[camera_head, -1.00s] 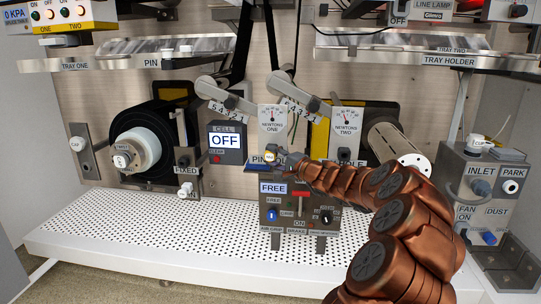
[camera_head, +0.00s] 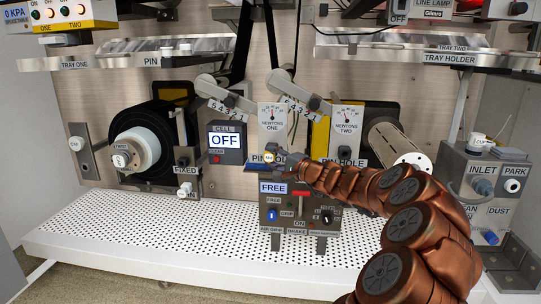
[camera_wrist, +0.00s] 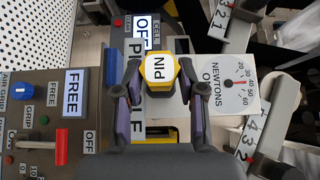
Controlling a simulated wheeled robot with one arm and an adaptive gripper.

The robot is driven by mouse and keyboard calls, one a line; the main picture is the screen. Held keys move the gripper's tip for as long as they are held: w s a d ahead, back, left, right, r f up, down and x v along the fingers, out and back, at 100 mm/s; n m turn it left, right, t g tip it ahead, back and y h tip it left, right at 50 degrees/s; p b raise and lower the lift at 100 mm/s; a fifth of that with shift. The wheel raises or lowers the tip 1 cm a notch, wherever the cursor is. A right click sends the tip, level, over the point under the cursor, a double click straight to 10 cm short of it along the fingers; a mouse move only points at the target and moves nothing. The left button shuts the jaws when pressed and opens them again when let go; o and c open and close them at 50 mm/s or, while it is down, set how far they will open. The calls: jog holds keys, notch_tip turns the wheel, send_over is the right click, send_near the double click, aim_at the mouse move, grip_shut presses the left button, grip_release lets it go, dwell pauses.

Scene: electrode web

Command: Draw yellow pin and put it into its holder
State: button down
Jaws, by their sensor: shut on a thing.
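In the head view the pin's head (camera_head: 269,157) is small, at the tip of my gripper (camera_head: 274,158), in front of the panel below the NEWTONS ONE gauge. The pin's shaft is hidden behind its head, so I cannot tell whether it is in a hole. A PIN HOLE label (camera_head: 350,162) is to the right. I cannot make out a holder for certain.
The FREE control box (camera_head: 287,213) stands just below my gripper. The NEWTONS ONE gauge (camera_wrist: 231,83) is close on its right. Tray one (camera_head: 110,62) and the tray holder (camera_head: 395,56) jut out above.

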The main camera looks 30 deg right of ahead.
jog(key=shift+s+a+b, duration=0.75)
jog(key=shift+s+a, duration=0.1)
jog(key=shift+s, duration=0.05)
